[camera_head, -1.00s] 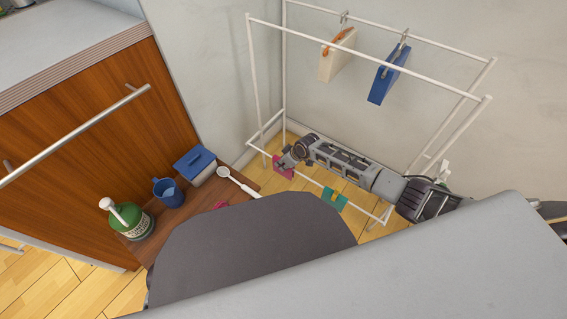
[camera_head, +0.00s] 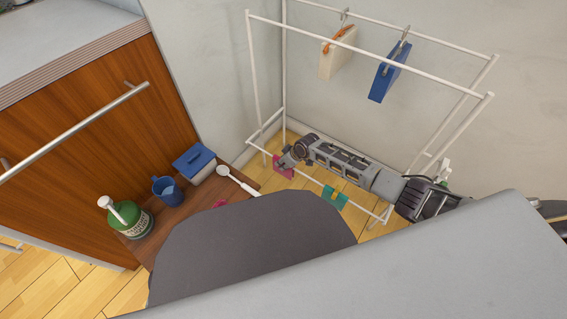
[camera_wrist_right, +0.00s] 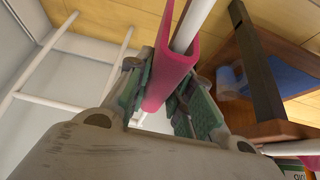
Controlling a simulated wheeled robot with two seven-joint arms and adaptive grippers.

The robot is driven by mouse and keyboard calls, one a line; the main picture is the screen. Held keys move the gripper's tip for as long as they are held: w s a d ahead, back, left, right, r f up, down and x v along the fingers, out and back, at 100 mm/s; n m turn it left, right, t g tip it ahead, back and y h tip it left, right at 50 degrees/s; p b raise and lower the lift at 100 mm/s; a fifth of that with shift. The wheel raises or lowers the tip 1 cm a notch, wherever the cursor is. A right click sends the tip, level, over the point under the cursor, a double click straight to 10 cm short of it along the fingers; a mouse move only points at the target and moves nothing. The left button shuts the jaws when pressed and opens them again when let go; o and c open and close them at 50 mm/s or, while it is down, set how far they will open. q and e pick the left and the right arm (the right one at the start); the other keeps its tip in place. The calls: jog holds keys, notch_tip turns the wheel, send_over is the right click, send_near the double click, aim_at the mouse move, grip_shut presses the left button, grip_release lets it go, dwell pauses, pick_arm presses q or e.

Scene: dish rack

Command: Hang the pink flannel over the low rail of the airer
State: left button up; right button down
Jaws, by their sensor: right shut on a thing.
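The pink flannel (camera_head: 283,166) is at the left part of the airer's low rail (camera_head: 312,181). In the right wrist view the flannel (camera_wrist_right: 175,62) is folded over the white low rail (camera_wrist_right: 193,26), with the rail lying inside its fold. My right gripper (camera_head: 287,160) is at the flannel; in the right wrist view its two green-padded fingers (camera_wrist_right: 166,95) are shut on it from both sides. The flannel's far side is partly hidden in the head view. My left gripper is not in view.
A green cloth (camera_head: 335,197) hangs further right on the low rail. A cream bag (camera_head: 337,54) and a blue bag (camera_head: 389,74) hang from the upper rail. A low wooden stand (camera_head: 151,250) holds a green bottle (camera_head: 128,218), a blue mug (camera_head: 168,190), a blue-lidded box (camera_head: 196,165) and a white brush (camera_head: 236,181).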

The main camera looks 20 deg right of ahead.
jog(key=shift+f, duration=0.25)
dwell(0.4)
jog(key=c, duration=1.2)
grip_release()
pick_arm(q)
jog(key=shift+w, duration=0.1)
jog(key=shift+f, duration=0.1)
pick_arm(e)
jog(key=shift+s+d+r, duration=0.1)
jog(key=shift+r, duration=0.1)
jog(key=shift+v, duration=5.8)
jog(key=shift+r, duration=0.15)
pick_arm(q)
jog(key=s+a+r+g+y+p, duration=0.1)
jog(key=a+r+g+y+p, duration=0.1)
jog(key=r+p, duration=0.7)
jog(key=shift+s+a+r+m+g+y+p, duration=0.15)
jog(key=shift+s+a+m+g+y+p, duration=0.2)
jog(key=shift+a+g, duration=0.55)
pick_arm(e)
notch_tip(320, 180, up, 10)
jog(key=shift+f, duration=0.15)
